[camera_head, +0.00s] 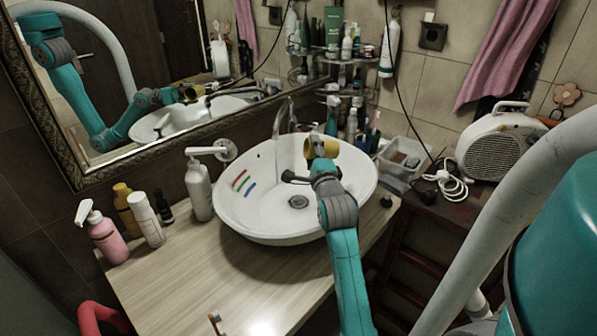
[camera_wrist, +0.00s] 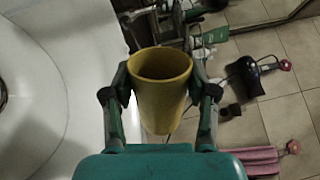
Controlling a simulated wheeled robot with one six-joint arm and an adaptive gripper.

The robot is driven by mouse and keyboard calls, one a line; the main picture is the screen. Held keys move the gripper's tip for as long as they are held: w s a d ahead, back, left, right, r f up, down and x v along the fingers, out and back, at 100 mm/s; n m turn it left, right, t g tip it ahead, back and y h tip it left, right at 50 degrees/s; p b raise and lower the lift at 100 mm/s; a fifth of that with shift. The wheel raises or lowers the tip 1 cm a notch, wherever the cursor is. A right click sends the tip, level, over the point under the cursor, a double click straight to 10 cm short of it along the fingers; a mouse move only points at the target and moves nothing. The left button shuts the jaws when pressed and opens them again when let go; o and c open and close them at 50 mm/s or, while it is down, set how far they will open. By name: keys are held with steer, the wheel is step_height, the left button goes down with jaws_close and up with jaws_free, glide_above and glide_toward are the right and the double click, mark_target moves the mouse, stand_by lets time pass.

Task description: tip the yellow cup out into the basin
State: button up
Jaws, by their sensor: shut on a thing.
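The yellow cup (camera_head: 331,147) is held above the back right part of the white basin (camera_head: 262,216), near the rim, and looks tilted onto its side. My gripper (camera_head: 318,166) is shut on it. In the wrist view the yellow cup (camera_wrist: 161,100) sits between the two fingers of my gripper (camera_wrist: 160,92), one on each side. Its round mouth shows at the upper end, and no contents can be made out inside. In the wrist view the white basin (camera_wrist: 55,150) fills the left side. Its drain (camera_head: 298,202) is clear, and coloured stripes mark its left inner wall.
The faucet (camera_head: 284,118) stands behind the basin, close to the cup. A bottle shelf (camera_head: 345,62) is behind it, and a clear tray (camera_head: 402,156) and white heater (camera_head: 497,148) are right. A soap dispenser (camera_head: 198,188) stands left.

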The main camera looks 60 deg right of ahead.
steer(key=shift+w+a+r+n+t+y, duration=0.1)
steer(key=shift+w+a+n+y, duration=0.1)
steer(key=shift+n, duration=0.75)
steer(key=shift+w+a+r+n+t+y, duration=0.1)
steer(key=shift+w+a+r+n, duration=0.1)
steer(key=shift+n, duration=0.8)
steer(key=shift+w+a+r+n+t+y, duration=0.1)
steer(key=shift+w+n, duration=0.1)
steer(key=shift+n, duration=0.75)
stand_by(0.5)
steer(key=shift+w+a+n+y+p, duration=0.1)
steer(key=shift+w+a+n, duration=0.1)
steer(key=shift+n, duration=0.75)
steer(key=shift+w+a+n+y+p, duration=0.1)
steer(key=shift+w+n+p, duration=0.05)
steer(key=shift+n, duration=0.75)
steer(key=shift+w+a+n+y+p, duration=0.1)
steer(key=shift+w+a+n, duration=0.1)
steer(key=shift+n, duration=0.75)
stand_by(0.6)
steer(key=shift+w+a+f+n+t, duration=0.1)
steer(key=shift+f+n+t, duration=0.05)
steer(key=shift+f+n, duration=0.35)
steer(key=shift+w+a+f+n+t, duration=0.15)
steer(key=shift+f+n, duration=0.25)
steer(key=shift+n, duration=0.2)
